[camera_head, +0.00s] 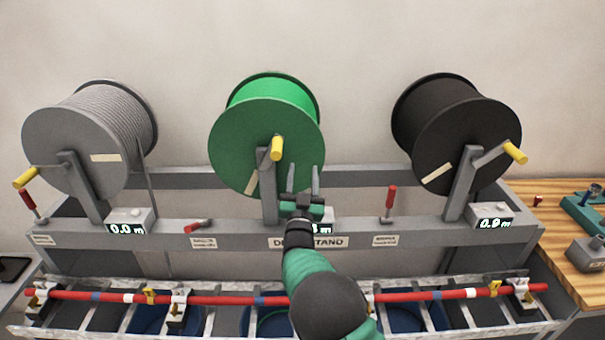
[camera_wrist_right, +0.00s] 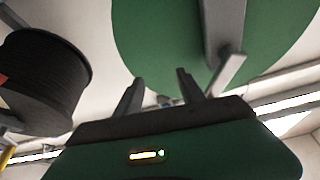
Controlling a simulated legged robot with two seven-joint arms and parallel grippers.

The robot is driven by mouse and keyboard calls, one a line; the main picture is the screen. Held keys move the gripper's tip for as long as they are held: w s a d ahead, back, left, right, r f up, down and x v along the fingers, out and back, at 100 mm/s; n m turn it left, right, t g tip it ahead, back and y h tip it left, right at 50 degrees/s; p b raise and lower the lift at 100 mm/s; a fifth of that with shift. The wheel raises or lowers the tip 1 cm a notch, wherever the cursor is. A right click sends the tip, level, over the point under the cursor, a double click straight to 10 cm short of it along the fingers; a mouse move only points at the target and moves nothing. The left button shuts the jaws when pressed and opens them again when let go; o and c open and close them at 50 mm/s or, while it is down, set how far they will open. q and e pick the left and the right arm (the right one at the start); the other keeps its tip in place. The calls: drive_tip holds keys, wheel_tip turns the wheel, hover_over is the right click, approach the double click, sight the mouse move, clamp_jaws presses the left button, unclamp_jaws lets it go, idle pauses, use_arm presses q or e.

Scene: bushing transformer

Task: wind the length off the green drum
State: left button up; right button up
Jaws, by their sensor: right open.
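The green drum (camera_head: 262,145) stands in the middle of the drum stand (camera_head: 350,230). In the right wrist view the open fingers (camera_wrist_right: 158,88) point toward the green drum (camera_wrist_right: 165,35) and a grey post. The green drum's length display (camera_head: 325,228) is mostly hidden behind my right gripper and arm. My left gripper is not in view.
A grey drum (camera_head: 75,150) reading 0.0 m is at left, a black drum (camera_head: 465,140) at right. Red levers (camera_head: 390,200) stand on the beam. A red bar (camera_head: 220,300) crosses the ladder-like rack in front. A wooden bench (camera_head: 570,245) is at right.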

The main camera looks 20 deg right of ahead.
drive_tip(key=s+a+r, duration=0.1)
drive_tip(key=s, duration=0.1)
drive_tip(key=s+a+r, duration=0.1)
drive_tip(key=a+r, duration=0.1)
drive_tip(key=shift+s+a, duration=0.1)
drive_tip(key=shift+s, duration=0.25)
drive_tip(key=c, duration=0.6)
drive_tip(key=shift+a+f+t, duration=0.1)
drive_tip(key=shift+a+t, duration=0.15)
drive_tip(key=shift+t, duration=0.05)
drive_tip(key=shift+c, duration=1.1)
drive_tip(key=shift+w+d+f, duration=0.8)
drive_tip(key=shift+w+d, duration=0.05)
drive_tip(key=shift+w, duration=0.15)
clamp_jaws()
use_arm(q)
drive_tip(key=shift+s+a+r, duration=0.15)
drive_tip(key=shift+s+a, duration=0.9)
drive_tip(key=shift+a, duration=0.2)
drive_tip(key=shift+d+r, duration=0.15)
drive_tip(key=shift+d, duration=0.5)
use_arm(e)
drive_tip(key=shift+s+d+r, duration=0.2)
drive_tip(key=shift+s+r, duration=0.05)
drive_tip(key=shift+s, duration=0.15)
